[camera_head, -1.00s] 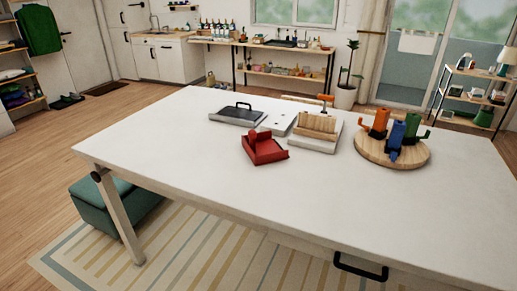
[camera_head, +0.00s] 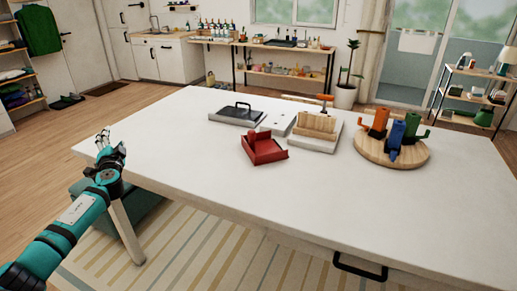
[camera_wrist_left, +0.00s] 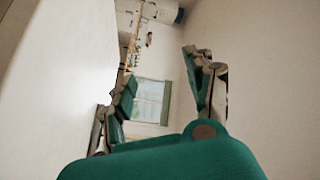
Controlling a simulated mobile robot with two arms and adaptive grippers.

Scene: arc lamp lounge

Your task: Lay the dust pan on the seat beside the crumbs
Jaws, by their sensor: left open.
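The red dust pan (camera_head: 265,149) lies on the white table, left of the middle, with a raised red part at its back. A teal padded seat (camera_head: 143,206) stands low under the table's left end, partly hidden by the table and my left arm. No crumbs can be made out. My left gripper (camera_head: 103,138) is open and empty at the table's left edge, well left of the dust pan. Its spread fingers also show in the left wrist view (camera_wrist_left: 160,75), with nothing between them. My right gripper is not in view.
On the white table (camera_head: 380,215) are a dark tray with a handle (camera_head: 236,113), a wooden rack on a white board (camera_head: 316,127) and a round wooden board (camera_head: 372,152) with coloured upright pieces. The table's front and left parts are clear.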

